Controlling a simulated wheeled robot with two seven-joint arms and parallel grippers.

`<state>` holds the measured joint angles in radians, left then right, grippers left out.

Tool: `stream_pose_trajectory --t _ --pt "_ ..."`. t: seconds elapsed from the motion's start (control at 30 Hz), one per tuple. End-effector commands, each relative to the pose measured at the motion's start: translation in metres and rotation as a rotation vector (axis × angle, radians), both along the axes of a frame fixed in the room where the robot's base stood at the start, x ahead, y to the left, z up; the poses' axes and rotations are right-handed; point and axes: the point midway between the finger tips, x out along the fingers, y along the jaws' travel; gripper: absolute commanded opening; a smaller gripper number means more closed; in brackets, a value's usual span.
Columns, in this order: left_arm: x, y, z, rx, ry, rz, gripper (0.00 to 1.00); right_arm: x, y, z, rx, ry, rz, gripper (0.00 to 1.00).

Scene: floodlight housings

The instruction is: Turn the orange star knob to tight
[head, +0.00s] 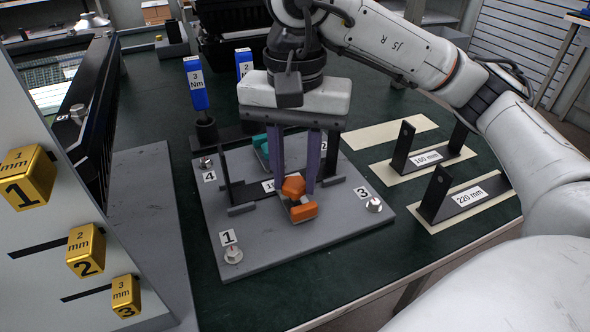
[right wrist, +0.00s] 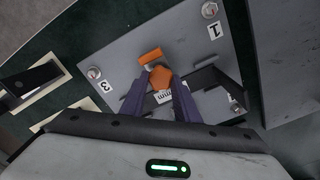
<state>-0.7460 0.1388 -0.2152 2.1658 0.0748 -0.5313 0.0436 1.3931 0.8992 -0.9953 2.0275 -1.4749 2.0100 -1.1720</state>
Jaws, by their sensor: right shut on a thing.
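The orange star knob (head: 293,187) sits near the middle of the grey plate (head: 330,232), beside an orange block (head: 303,212). My right gripper (head: 296,188) reaches down from above with its two purple fingers on either side of the knob, shut on it. In the right wrist view the knob (right wrist: 161,78) shows between the two fingertips (right wrist: 160,85), with the orange block (right wrist: 151,56) just beyond it. The fingers hide part of the knob's sides. My left gripper is not in view.
Bolts labelled 1 (head: 233,255), 3 (head: 374,205) and 4 (head: 206,162) stand on the plate. A teal part (head: 260,142) is behind the fingers. Black brackets labelled 160 mm (head: 427,158) and 220 mm (head: 468,197) stand at right. Blue 3 Nm tool (head: 196,88) stands behind.

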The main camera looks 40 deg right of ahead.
Motion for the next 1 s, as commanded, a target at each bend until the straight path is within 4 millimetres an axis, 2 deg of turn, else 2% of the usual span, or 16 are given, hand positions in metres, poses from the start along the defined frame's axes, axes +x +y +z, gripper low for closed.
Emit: stream_pose_trajectory --t 0.03,0.07,0.17,0.43,0.53,0.67,0.83,1.0 --pt "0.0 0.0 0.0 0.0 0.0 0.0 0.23 0.001 0.0 0.001 0.0 -0.003 -0.001 0.06" --pt "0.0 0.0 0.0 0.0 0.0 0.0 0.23 0.001 0.0 0.001 0.0 -0.003 -0.001 0.3" --pt "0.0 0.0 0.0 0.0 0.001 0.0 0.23 0.0 0.0 0.001 0.0 -0.003 -0.001 0.47" --pt "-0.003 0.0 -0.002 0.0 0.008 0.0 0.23 0.0 0.0 0.001 0.0 -0.001 0.0 0.47" --pt "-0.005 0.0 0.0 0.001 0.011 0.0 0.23 0.0 0.0 0.006 0.0 -0.001 0.0 0.47" --pt "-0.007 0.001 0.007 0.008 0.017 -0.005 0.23 0.001 0.0 0.027 0.0 -0.006 -0.001 0.47" --pt "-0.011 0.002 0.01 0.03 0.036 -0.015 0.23 0.001 0.0 0.063 0.0 -0.006 -0.002 0.47" --pt "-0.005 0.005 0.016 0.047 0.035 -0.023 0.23 0.001 0.0 0.09 0.0 -0.004 -0.001 0.47"
